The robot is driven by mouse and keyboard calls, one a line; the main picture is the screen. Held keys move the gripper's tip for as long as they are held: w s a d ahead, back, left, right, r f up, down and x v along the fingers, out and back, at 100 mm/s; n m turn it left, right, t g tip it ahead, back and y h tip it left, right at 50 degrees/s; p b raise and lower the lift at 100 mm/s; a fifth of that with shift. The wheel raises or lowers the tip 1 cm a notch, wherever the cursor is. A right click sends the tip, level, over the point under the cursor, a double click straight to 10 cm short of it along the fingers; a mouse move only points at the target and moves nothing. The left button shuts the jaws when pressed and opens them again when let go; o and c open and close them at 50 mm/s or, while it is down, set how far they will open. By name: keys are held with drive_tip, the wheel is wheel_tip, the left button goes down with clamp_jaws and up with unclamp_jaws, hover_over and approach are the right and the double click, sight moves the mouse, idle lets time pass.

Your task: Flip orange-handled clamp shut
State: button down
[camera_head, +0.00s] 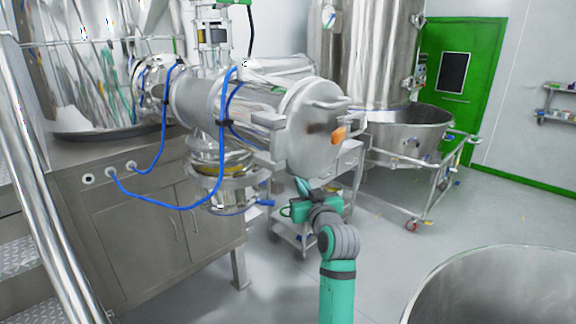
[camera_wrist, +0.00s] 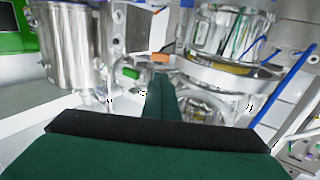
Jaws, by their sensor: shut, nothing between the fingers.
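The orange-handled clamp (camera_head: 338,134) is on the front face of the round steel end cover of the horizontal vessel. Its orange handle sticks out at the right side of the cover; the clamp's metal parts are too small to tell how it stands. In the wrist view the orange handle (camera_wrist: 159,58) shows just past the fingertips. My gripper (camera_head: 302,186) is below the cover and the handle, pointing up. In the wrist view my gripper (camera_wrist: 161,82) is shut and empty, and I cannot tell whether it touches anything.
The steel vessel (camera_head: 235,105) has blue hoses (camera_head: 165,205) around it and a steel cabinet (camera_head: 150,215) at left. A wheeled cart (camera_head: 300,235) stands behind my arm. A large bowl on a wheeled frame (camera_head: 405,140) is at right. A steel drum (camera_head: 500,285) is at lower right. Open floor lies between.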

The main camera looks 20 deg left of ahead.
drive_tip(key=x, duration=1.3)
drive_tip(key=shift+w+a, duration=0.25)
drive_tip(key=shift+w, duration=0.1)
